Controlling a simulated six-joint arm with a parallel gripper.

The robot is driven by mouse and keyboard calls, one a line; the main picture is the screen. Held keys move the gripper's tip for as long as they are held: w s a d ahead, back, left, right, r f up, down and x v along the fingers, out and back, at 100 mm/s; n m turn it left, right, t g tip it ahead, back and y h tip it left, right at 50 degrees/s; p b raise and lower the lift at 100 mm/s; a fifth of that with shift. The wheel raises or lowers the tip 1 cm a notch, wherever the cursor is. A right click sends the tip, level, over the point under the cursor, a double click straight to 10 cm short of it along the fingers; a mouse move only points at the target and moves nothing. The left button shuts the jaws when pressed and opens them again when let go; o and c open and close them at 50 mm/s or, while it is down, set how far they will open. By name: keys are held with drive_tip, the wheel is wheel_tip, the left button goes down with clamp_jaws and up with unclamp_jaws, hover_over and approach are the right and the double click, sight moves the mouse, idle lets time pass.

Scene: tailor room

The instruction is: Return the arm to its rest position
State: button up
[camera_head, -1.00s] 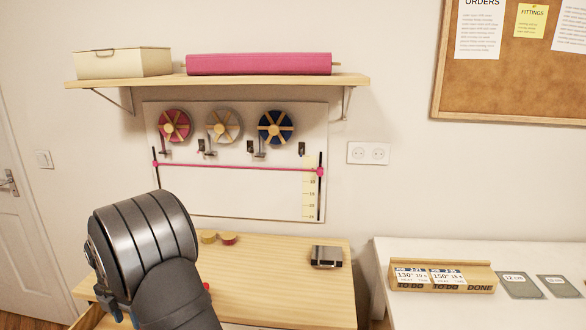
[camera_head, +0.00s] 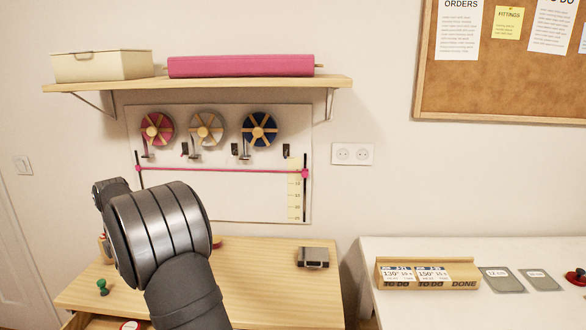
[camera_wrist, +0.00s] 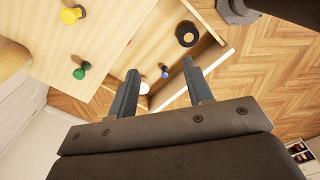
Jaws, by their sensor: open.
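My gripper (camera_wrist: 160,70) shows in the wrist view with its two dark fingers apart and nothing between them. It is above the edge of the wooden table and an open drawer (camera_wrist: 212,52). In the head view my arm's grey links rise at the lower left, in front of the table, and the fingers are hidden. The wooden table (camera_head: 270,285) also shows there, with a green knobbed piece (camera_head: 102,287) at its left and a dark metallic block (camera_head: 313,257) at its right back.
The drawer holds a black roll (camera_wrist: 187,35) and a small blue piece (camera_wrist: 165,72). A yellow piece (camera_wrist: 71,15) and the green piece (camera_wrist: 81,71) stand on the tabletop. A white table (camera_head: 420,312) is at right, with a card holder (camera_head: 427,273). Wooden floor (camera_wrist: 270,70) lies beyond the drawer.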

drive_tip(key=w+d+m, duration=0.5)
drive_tip(key=w, duration=0.2)
drive_tip(key=shift+w, duration=0.35)
drive_tip(key=shift+d, duration=0.1)
drive_tip(key=o, duration=1.2)
drive_tip(key=s+a+f+n+t+h, duration=0.25)
drive_tip(key=s+a+f, duration=0.4)
drive_tip(key=s, duration=0.35)
drive_tip(key=s+a+f+n+t+h, duration=0.25)
drive_tip(key=s+a+f, duration=0.4)
drive_tip(key=s, duration=0.45)
drive_tip(key=s+a+f+n+t+y, duration=0.1)
drive_tip(key=s+f+n+t+y, duration=0.15)
drive_tip(key=s, duration=0.65)
drive_tip(key=s+a+f+n+t+y, duration=0.1)
drive_tip(key=s+a+f+n+t, duration=0.2)
drive_tip(key=s, duration=0.6)
drive_tip(key=s+f+n+t+y, duration=0.2)
drive_tip(key=s+f+t, duration=0.15)
drive_tip(key=s, duration=0.55)
drive_tip(key=shift+m+g+h, duration=0.25)
drive_tip(key=shift+g, duration=0.05)
drive_tip(key=x, duration=1)
drive_tip(key=shift+f, duration=0.15)
